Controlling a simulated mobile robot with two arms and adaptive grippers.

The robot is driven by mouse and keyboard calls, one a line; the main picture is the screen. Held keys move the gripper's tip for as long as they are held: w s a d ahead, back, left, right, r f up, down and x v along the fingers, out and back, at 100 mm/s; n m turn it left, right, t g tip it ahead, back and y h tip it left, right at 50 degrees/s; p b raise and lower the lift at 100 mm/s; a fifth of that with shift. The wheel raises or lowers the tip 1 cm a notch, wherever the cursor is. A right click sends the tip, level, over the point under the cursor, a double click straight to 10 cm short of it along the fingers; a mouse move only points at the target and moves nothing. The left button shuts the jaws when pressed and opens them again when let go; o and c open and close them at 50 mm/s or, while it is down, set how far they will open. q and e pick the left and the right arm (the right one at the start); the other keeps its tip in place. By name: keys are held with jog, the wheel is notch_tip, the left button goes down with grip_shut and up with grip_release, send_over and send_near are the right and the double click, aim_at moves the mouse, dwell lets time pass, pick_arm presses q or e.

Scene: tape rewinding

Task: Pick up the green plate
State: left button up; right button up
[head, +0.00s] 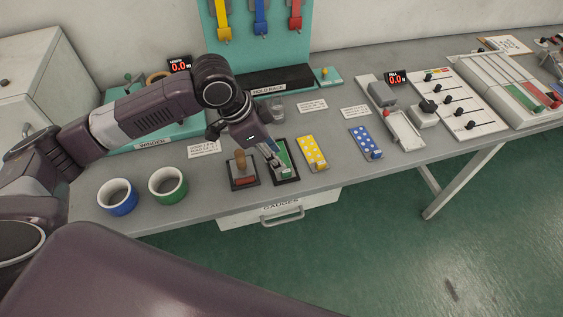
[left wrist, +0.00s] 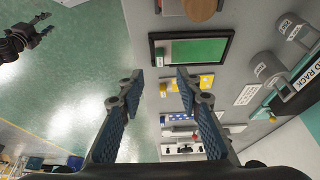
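The green plate (head: 284,151) lies in a black-rimmed tray (head: 287,179) near the front edge of the grey table. The plate is beyond the fingertips there. My right gripper (left wrist: 39,25) shows small in the left wrist view, its fingertips apart and empty, over the floor.
A wooden-handled stamp (head: 241,163) on a dark pad stands just left of the tray. A yellow dotted plate (head: 312,152) lies close on the right, a blue dotted plate (head: 366,142) farther right.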

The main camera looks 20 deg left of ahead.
aim_at(286, 171)
pick_arm(q)
jog(key=p+x, duration=0.2)
jog(key=x, duration=0.4)
jog(key=shift+s+a+f, duration=0.1)
jog(key=shift+f, duration=0.8)
grip_shut()
jog(key=shift+r, duration=0.1)
